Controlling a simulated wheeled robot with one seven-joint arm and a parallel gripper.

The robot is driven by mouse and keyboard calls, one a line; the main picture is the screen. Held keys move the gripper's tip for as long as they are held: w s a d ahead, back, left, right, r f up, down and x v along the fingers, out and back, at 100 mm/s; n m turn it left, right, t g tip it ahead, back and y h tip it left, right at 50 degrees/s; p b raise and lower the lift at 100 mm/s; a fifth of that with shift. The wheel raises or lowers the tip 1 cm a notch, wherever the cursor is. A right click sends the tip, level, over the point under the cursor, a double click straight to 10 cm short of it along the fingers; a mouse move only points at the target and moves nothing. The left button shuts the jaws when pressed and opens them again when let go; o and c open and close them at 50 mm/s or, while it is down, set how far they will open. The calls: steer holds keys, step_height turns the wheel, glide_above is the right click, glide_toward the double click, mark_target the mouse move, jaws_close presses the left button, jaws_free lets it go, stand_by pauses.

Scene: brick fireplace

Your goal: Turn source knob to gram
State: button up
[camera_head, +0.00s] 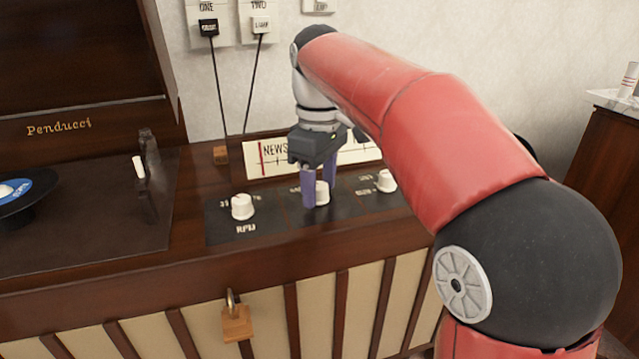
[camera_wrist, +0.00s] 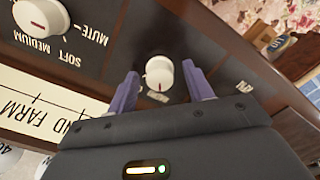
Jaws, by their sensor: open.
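The middle white knob (camera_head: 322,194), which I take as the source knob, sits on the dark control panel between the RPM knob and another knob. My gripper (camera_head: 317,197) points down over it with its purple fingers apart. In the wrist view the knob (camera_wrist: 159,73) shows between the two open fingers (camera_wrist: 160,78), one on each side, with gaps visible. A red mark shows on the knob's lower edge there. The lettering around this knob is too small or hidden to read, so I cannot tell its setting.
The RPM knob (camera_head: 242,207) is to the left and another knob (camera_head: 386,181) to the right. A volume knob (camera_wrist: 41,18) shows in the wrist view. A turntable (camera_head: 28,190) and tonearm (camera_head: 146,178) are further left. A padlock (camera_head: 236,322) hangs on the front.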

steer(key=c, duration=1)
steer(key=shift+r+m+p, duration=0.15)
steer(key=shift+m+p, duration=0.15)
steer(key=shift+r+m+p, duration=0.1)
steer(key=shift+m+p, duration=0.7)
steer(key=shift+p, duration=0.05)
steer(key=m+p, duration=0.2)
steer(key=m, duration=0.1)
steer(key=shift+m+p, duration=0.3)
steer(key=shift+p, duration=0.1)
steer(key=m+p, duration=0.3)
steer(key=m, duration=0.3)
